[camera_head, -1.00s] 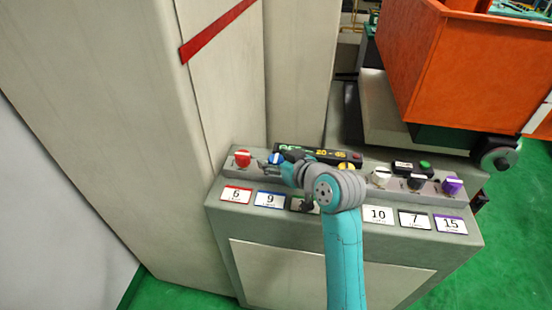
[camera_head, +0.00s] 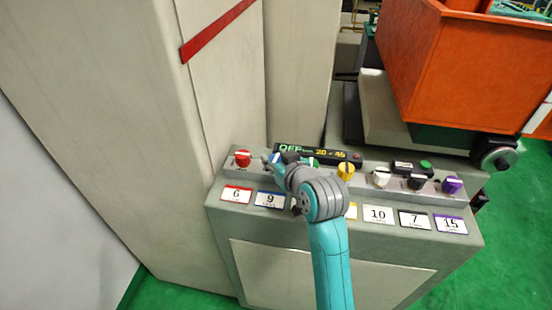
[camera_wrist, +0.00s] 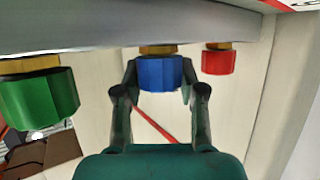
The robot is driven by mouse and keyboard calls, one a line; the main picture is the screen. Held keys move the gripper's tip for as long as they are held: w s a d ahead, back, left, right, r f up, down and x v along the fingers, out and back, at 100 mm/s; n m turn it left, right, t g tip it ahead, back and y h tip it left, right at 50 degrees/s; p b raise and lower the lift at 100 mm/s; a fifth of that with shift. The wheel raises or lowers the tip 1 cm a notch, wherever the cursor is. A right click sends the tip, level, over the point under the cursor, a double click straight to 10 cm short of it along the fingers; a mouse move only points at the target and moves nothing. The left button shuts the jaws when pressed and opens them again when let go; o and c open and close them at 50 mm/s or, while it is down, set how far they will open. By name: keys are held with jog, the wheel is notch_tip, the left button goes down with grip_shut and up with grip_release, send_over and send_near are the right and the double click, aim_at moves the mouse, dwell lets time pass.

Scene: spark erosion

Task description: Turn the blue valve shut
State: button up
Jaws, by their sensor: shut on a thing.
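The blue valve (camera_wrist: 160,73) is a ribbed knob on a brass-coloured stem, seen between my fingers in the wrist view. My gripper (camera_wrist: 161,77) is shut on it, with one finger on each side. In the head view, only a small bit of blue shows by my gripper (camera_head: 271,161), and my wrist hides most of the valve. Its exact turn angle cannot be told. The blue-edged label "9" (camera_head: 270,200) lies in front of it on the console.
The red knob (camera_head: 242,158) is close on the left; the green valve (camera_wrist: 40,98) is on the other side. Yellow (camera_head: 346,171), white (camera_head: 380,177), black (camera_head: 416,182) and purple (camera_head: 452,184) knobs line the console (camera_head: 330,255). A lit display (camera_head: 318,153) stands behind. A tall cabinet (camera_head: 110,130) rises left.

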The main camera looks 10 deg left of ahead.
jog(key=m+t+h, duration=0.1)
jog(key=m+h, duration=0.1)
jog(key=m+t+h, duration=0.1)
jog(key=m+h, duration=0.1)
jog(key=h, duration=0.1)
jog(key=shift+a+m, duration=0.2)
jog(key=shift+m, duration=0.1)
jog(key=m+h, duration=0.3)
jog(key=h, duration=0.1)
jog(key=shift+r+m, duration=0.1)
jog(key=shift+m, duration=0.2)
jog(key=m+g+h, duration=0.1)
jog(key=m+h, duration=0.2)
jog(key=h, duration=0.1)
jog(key=shift+m, duration=0.3)
jog(key=shift+d+m+g+h, duration=0.15)
jog(key=shift+m+g+h, duration=1.35)
jog(key=shift+m+h, duration=0.5)
jog(key=o, duration=1.2)
jog(key=shift+c, duration=0.2)
